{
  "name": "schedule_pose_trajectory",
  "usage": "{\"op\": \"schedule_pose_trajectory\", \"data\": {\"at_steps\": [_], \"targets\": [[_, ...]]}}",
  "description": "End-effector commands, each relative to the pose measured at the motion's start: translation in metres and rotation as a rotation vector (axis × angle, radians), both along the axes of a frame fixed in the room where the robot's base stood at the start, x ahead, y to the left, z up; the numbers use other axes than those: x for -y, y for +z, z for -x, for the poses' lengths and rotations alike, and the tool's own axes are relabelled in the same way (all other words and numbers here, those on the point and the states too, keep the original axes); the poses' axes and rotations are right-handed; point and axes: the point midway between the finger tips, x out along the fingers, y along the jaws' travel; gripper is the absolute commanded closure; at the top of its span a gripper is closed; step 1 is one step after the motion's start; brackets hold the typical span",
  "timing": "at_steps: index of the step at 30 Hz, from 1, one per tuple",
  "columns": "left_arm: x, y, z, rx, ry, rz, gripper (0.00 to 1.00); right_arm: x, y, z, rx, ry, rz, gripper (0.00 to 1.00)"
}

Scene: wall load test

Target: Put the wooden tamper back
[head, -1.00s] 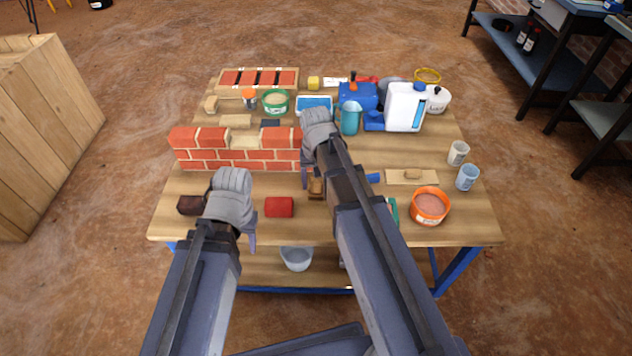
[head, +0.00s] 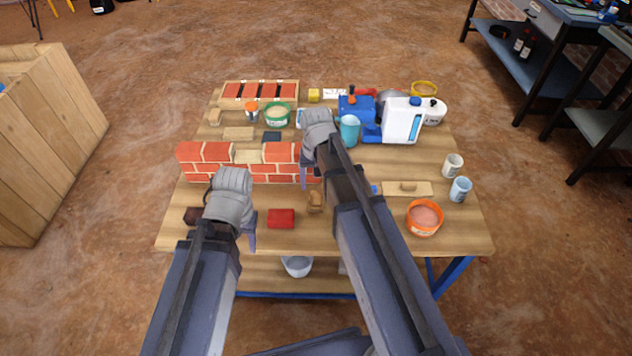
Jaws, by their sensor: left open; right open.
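A small brown wooden piece (head: 315,202), which looks like the wooden tamper, rests on the wooden table in front of the brick wall's right end. My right arm partly hides the area beside it. My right gripper (head: 306,172) is open and empty; it shows just behind that piece, over the wall's right end. My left gripper (head: 249,235) is open and empty near the table's front edge, left of a red block (head: 281,218). Its far finger is hidden by the wrist.
The low brick wall (head: 215,168) crosses the table's left half. An orange tub (head: 424,218) and two cups (head: 460,189) stand at the right. A wooden float (head: 407,188) lies near them.

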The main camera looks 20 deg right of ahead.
Motion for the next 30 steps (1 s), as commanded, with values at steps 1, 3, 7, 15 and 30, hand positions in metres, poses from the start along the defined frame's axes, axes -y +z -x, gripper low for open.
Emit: {"op": "schedule_pose_trajectory", "data": {"at_steps": [1,3,7,15,30], "targets": [[0.0,0.017,0.0,0.0,0.0,0.0,0.5,0.0,0.017,0.0,0.0,0.0,0.0,0.28],[0.0,0.027,0.0,0.0,0.0,0.0,0.5,0.0,0.027,0.0,0.0,0.0,0.0,0.28],[0.0,0.046,0.0,0.0,0.0,0.0,0.5,0.0,0.046,0.0,0.0,0.0,0.0,0.28],[0.0,0.064,0.0,0.0,0.0,0.0,0.5,0.0,0.064,0.0,0.0,0.0,0.0,0.28],[0.0,0.063,0.0,0.0,0.0,0.0,0.5,-0.091,0.064,0.121,-0.048,0.495,0.078,0.28]]}}
